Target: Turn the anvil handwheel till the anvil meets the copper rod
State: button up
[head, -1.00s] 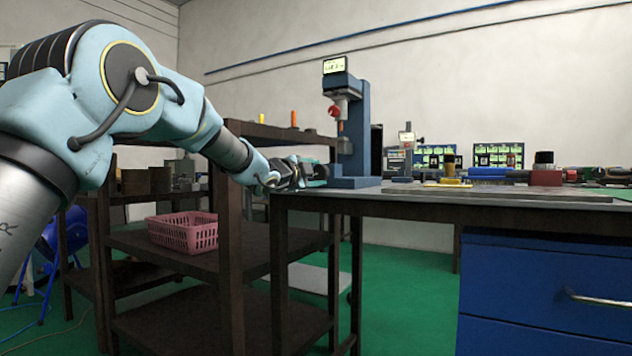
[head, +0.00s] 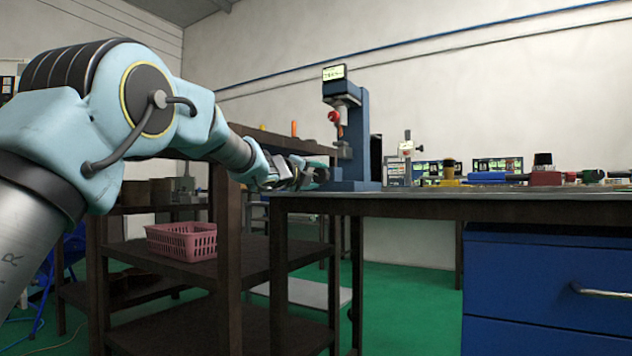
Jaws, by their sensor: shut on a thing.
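The tester (head: 361,140) is a blue upright machine with a small lit display (head: 334,72) on top, at the left end of the bench. A small copper-coloured piece, which looks like the copper rod (head: 340,131), shows beside a red part (head: 334,117) under its head. A grey piece that may be the anvil (head: 345,152) is below it; I cannot tell whether they touch. My gripper (head: 318,175) is at the machine's lower left side, shut on a dark round part that looks like the anvil handwheel (head: 322,175). My fingers and wrist hide much of it.
The bench (head: 400,204) carries several tools and blocks to the right. A dark shelf rack (head: 228,265) stands left of it, under my arm, with a pink basket (head: 183,242) on it. Blue drawers (head: 540,290) are under the bench.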

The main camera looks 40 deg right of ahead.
jog(key=shift+m, duration=0.4)
jog(key=o, duration=1.4)
jog(key=shift+a+f, duration=0.1)
